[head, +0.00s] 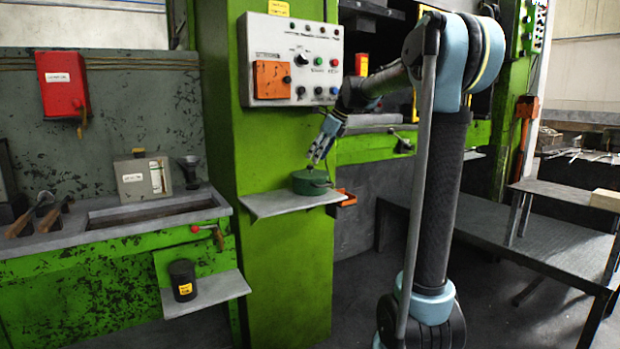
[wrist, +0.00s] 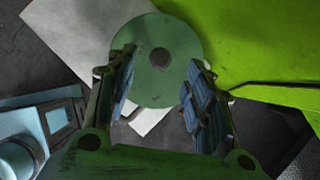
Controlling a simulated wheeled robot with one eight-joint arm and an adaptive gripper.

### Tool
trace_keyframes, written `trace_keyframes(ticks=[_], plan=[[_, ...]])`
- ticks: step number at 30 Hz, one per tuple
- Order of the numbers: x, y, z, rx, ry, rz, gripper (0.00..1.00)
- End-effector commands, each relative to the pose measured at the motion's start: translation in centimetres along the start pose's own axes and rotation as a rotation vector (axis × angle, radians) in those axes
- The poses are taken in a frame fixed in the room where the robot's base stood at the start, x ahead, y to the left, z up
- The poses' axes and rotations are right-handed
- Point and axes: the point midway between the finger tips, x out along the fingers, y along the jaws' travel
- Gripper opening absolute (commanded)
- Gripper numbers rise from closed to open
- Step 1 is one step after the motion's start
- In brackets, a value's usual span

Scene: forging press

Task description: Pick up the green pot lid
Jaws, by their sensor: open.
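The green pot lid (wrist: 158,62) shows from above in the wrist view as a round green disc with a dark knob (wrist: 159,58) at its middle. In the head view the green pot (head: 311,182) stands on a small grey shelf (head: 272,205) on the green press column. My gripper (head: 318,160) hangs just above it, pointing down. In the wrist view my gripper (wrist: 158,95) is open, with its two fingers on either side of the lid's lower part in the picture. Nothing is held. Whether the fingertips touch the lid cannot be told.
The green column (head: 270,270) stands directly behind the shelf. A control panel (head: 292,62) with knobs hangs above it. An orange object (head: 346,197) is beside the shelf's right end. A black canister (head: 183,280) stands on a lower left shelf. A dark table (head: 540,235) stands at right.

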Motion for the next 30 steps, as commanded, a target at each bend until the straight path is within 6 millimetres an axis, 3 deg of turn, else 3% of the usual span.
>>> trace_keyframes(ticks=[10,20,21,27,30], plan=[[4.2,-0.1,0.0,-0.001,0.0,0.001,0.48],[5.0,-0.1,0.0,0.0,0.0,0.0,0.48],[5.0,-0.1,0.0,0.0,0.0,0.0,0.46],[5.0,-0.1,0.0,0.0,0.0,0.0,0.0],[5.0,-0.1,0.0,0.0,0.0,0.0,0.0]])
